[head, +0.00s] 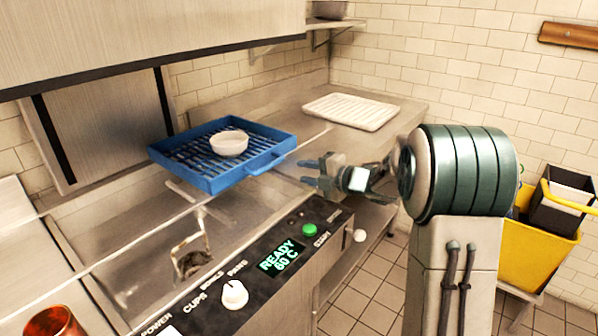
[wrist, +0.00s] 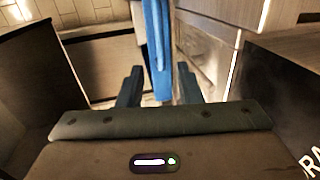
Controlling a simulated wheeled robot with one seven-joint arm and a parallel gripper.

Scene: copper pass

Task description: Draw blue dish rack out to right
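The blue dish rack (head: 205,178) sits on the metal counter under the raised hood, with a handle (head: 268,162) on its right side facing my gripper. A cream bowl (head: 229,143) stands in the rack. My gripper (head: 308,173) is to the right of the handle, its two blue fingers pointing left towards it. The fingers are apart and nothing shows held between them. In the wrist view my gripper (wrist: 160,85) is open, and the blue rack (wrist: 157,40) shows beyond and between the fingertips. The handle appears just short of the fingers, not gripped.
A white ribbed tray (head: 350,111) lies on the counter at the back right. A control panel with a dial (head: 234,294) and a display (head: 281,257) reading "READY 60 C" runs along the front. A copper cup (head: 54,322) is at lower left. A yellow bin (head: 538,255) stands right.

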